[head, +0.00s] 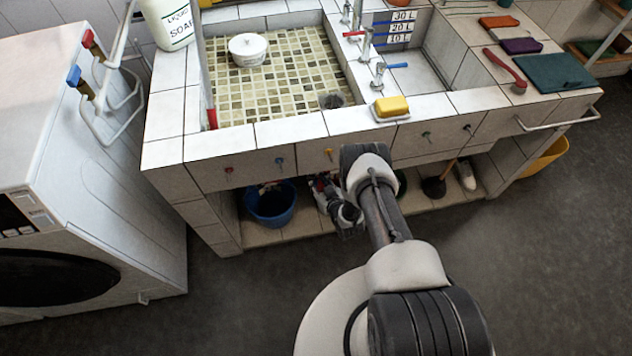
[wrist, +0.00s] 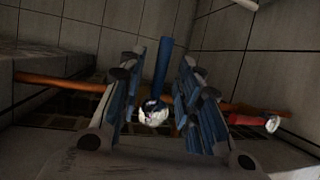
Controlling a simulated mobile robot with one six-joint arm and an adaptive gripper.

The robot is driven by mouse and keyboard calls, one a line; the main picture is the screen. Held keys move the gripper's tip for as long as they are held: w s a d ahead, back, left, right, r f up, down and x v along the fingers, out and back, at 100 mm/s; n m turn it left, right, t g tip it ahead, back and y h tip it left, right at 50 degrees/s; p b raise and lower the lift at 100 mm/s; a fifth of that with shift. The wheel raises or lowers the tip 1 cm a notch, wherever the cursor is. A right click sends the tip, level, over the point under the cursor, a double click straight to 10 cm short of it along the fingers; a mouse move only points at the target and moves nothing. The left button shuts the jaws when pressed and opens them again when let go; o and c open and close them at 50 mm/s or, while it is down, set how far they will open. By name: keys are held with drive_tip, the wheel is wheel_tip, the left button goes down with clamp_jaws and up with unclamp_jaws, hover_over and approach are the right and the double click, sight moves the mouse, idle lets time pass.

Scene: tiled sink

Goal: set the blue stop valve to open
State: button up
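The blue stop valve shows in the wrist view as a long blue lever (wrist: 162,68) on a pale metal body (wrist: 153,113). The lever points up in the picture, crosswise to the orange-brown pipe (wrist: 60,83) that runs left to right. My gripper (wrist: 166,75) has its two fingers apart, one on each side of the lever. I cannot tell whether either finger touches it. In the head view my gripper (head: 343,212) is low under the sink counter; I cannot make out the blue lever there.
A red-handled valve (wrist: 250,120) is to the right, its handle along the pipe. A blue bucket (head: 271,207) stands left of my gripper on the low shelf. The tiled counter front (head: 255,165) with several coloured knobs is above. A white washer (head: 60,190) stands left.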

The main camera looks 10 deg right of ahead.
drive_tip(key=shift+x, duration=0.9)
drive_tip(key=c, duration=0.7)
drive_tip(key=shift+w, duration=0.1)
clamp_jaws()
drive_tip(key=shift+w+r, duration=0.1)
drive_tip(key=shift+r, duration=0.05)
